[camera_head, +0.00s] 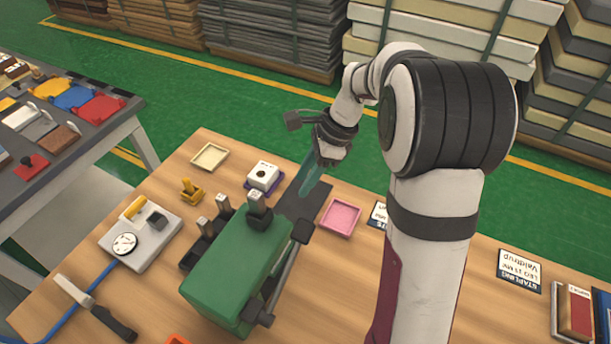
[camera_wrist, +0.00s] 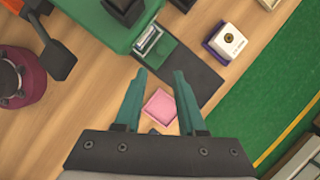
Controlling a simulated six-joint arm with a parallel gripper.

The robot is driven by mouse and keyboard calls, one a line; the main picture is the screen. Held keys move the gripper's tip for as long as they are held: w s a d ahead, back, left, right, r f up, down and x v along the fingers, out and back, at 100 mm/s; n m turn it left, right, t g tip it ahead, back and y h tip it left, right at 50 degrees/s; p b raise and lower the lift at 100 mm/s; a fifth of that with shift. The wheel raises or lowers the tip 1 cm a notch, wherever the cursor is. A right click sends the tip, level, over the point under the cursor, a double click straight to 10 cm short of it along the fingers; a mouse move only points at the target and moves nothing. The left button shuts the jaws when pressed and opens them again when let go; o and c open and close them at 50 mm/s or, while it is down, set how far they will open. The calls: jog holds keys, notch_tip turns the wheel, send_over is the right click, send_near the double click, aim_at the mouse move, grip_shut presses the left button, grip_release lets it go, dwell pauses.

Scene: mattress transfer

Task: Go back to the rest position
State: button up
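My gripper (camera_head: 314,172) hangs over the wooden table, near the dark plate in front of the green machine. In the wrist view my gripper (camera_wrist: 160,82) has its two teal fingers apart, with nothing between the tips. Below and between the fingers a pink square tray (camera_wrist: 160,107) lies on the table. The same pink tray (camera_head: 340,218) is right of the gripper in the head view. The green machine (camera_head: 238,268) stands at the table's middle. My own arm hides part of the table's right side.
A white block with a dark knob (camera_head: 263,176), a cream tray (camera_head: 209,156) and a yellow stamp (camera_head: 191,190) lie left of the gripper. A hammer (camera_head: 95,308) and a white gauge box (camera_head: 140,235) are at the left. Stacked mattresses (camera_head: 270,35) stand behind the green floor.

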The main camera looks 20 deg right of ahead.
dwell(0.3)
jog(key=s+a+r+n+t+h, duration=0.1)
jog(key=s+a+r+n+t, duration=0.25)
jog(key=s+r+n, duration=0.35)
jog(key=s+a+r+n+t+h, duration=0.25)
jog(key=s+a+r+n, duration=0.2)
jog(key=s+n, duration=0.45)
jog(key=s+f+m+g, duration=0.1)
jog(key=s+f+g, duration=0.6)
jog(key=s, duration=0.3)
jog(key=shift+s+d+f+y, duration=0.2)
jog(key=shift+s+y, duration=0.15)
dwell(0.5)
